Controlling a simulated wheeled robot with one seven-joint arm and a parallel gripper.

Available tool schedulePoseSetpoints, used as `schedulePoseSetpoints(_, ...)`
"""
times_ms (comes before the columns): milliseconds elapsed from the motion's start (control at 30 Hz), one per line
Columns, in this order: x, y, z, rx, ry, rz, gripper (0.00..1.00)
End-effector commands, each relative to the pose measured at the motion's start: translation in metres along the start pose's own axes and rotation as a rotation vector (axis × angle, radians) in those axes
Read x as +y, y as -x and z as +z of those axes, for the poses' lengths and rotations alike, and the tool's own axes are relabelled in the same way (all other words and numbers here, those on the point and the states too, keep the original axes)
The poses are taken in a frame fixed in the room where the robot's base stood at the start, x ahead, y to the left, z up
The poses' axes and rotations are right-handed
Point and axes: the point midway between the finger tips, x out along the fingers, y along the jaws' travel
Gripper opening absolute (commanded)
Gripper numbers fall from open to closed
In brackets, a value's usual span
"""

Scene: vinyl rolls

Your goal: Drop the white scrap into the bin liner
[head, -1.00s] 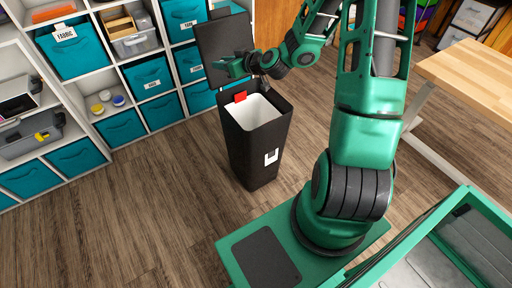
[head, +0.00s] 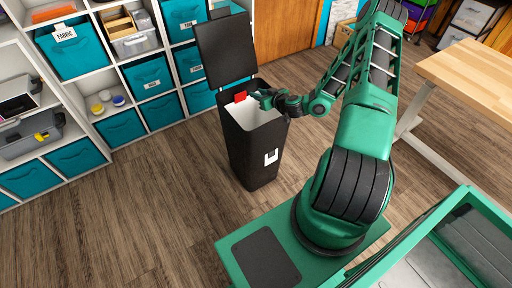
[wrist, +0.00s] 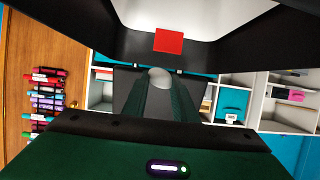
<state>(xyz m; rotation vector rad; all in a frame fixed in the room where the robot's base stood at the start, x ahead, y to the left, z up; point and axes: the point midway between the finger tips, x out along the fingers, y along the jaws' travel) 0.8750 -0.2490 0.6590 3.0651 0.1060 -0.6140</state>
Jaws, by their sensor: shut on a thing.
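The black bin (head: 256,152) stands on the floor with its lid (head: 223,50) raised at the back. The white bin liner (head: 262,116) lines its open mouth. My gripper (head: 262,98) appears over the far right part of the mouth in the head view. In the wrist view my gripper (wrist: 161,88) is shut on the white scrap (wrist: 160,76), a small rounded pale piece at the fingertips. The liner (wrist: 180,14) and bin rim (wrist: 130,45) also show there, at the top. The scrap is too small or hidden to make out in the head view.
A red tab (head: 240,96) sits on the bin's far rim. Shelves with teal boxes (head: 153,77) stand behind and left. A wooden table (head: 468,70) is at the right. The wood floor left of the bin is clear.

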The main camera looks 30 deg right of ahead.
Motion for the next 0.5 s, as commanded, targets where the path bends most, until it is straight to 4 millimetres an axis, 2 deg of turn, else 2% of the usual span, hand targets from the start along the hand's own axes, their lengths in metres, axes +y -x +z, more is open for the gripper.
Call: schedulePoseSetpoints(500, -0.001, -0.019, 0.045, 0.000, -0.002, -0.001, 0.05)
